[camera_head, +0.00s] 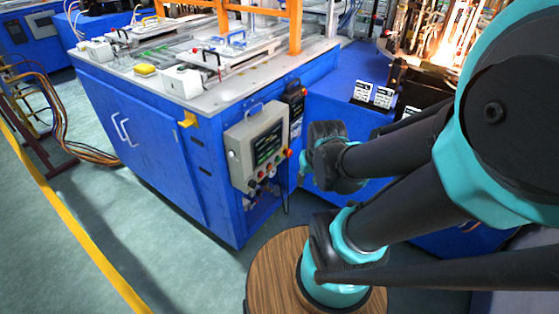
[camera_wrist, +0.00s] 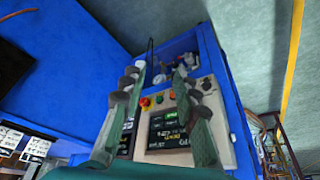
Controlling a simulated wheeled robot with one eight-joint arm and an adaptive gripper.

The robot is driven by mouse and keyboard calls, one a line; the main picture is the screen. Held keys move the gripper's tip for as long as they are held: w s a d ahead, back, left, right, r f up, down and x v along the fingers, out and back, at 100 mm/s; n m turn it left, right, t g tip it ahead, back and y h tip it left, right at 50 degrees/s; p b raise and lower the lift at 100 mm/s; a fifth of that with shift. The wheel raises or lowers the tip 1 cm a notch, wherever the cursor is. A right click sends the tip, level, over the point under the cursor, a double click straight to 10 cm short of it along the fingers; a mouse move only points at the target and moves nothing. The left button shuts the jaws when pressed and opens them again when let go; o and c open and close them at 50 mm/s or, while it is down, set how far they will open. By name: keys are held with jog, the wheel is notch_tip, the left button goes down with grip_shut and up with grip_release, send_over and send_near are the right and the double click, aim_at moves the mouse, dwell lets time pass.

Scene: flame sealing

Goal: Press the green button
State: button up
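The grey control box (camera_head: 258,146) with a dark screen and a row of small buttons hangs on the corner of the blue cabinet in the head view. In the wrist view the box (camera_wrist: 207,152) shows roughly upside down. There, the small green button (camera_wrist: 159,99) sits beside a red button (camera_wrist: 145,102), between my two fingers. My gripper (camera_wrist: 160,74) is open and empty, its fingers spread in front of the panel. I cannot tell how far they are from it. In the head view my arm stands right of the box, and I cannot make out the fingers or the green button.
The blue cabinet (camera_head: 130,135) with a grey worktop stands left and behind the box. A lower blue unit (camera_head: 340,108) with white label plates is behind my arm. A round wooden top (camera_head: 272,275) is in front. Green floor is open at the left.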

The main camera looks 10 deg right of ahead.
jog(key=shift+c, duration=0.3)
grip_shut()
dwell(1.1)
